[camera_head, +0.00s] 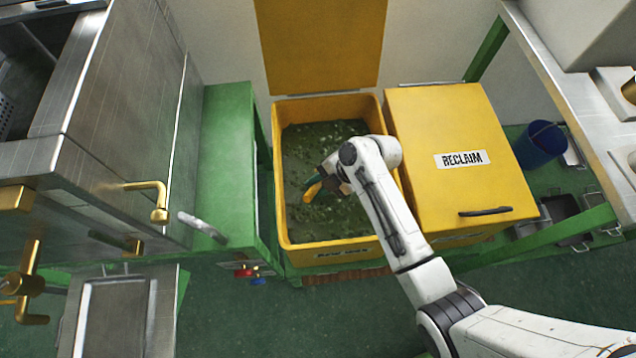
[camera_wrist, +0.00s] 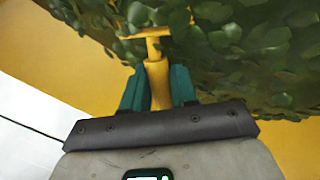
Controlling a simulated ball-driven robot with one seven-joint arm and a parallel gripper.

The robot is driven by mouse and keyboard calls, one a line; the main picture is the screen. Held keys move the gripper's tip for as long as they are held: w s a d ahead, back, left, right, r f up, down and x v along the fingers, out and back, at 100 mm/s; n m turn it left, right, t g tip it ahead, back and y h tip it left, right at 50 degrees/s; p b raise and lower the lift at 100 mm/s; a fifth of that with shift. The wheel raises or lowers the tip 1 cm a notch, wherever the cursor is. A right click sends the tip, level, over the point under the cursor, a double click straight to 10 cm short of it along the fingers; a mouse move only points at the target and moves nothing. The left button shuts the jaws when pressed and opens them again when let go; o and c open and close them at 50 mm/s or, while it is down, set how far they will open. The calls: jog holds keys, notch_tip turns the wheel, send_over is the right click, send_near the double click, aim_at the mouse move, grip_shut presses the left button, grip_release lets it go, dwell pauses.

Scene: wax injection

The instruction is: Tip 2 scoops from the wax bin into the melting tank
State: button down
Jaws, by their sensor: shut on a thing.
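The open yellow wax bin (camera_head: 335,250) stands in the middle of the head view, filled with dark green wax flakes (camera_head: 330,215). My gripper (camera_head: 326,183) is over the bin, low near the flakes. Its teal fingers are shut on the yellow handle of a scoop (camera_head: 312,192). In the wrist view, my gripper (camera_wrist: 158,90) holds the scoop handle (camera_wrist: 159,82) between both fingers. Green flakes (camera_wrist: 235,45) cover or hide the scoop's far end, so its load cannot be told. A steel unit with brass taps (camera_head: 125,130) stands at the left; whether it is the melting tank is unclear.
A closed yellow bin marked RECLAIM (camera_head: 440,130) adjoins the wax bin on the right. The wax bin's raised lid (camera_head: 320,45) stands behind it. A green bench (camera_head: 228,150) lies between bin and steel unit. A blue bucket (camera_head: 538,145) stands at the right.

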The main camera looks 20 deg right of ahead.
jog(key=shift+r, duration=0.1)
dwell(0.3)
jog(key=shift+r+p, duration=0.2)
jog(key=shift+p, duration=0.75)
notch_tip(320, 180, up, 24)
jog(key=p, duration=1.8)
jog(key=shift+r, duration=0.15)
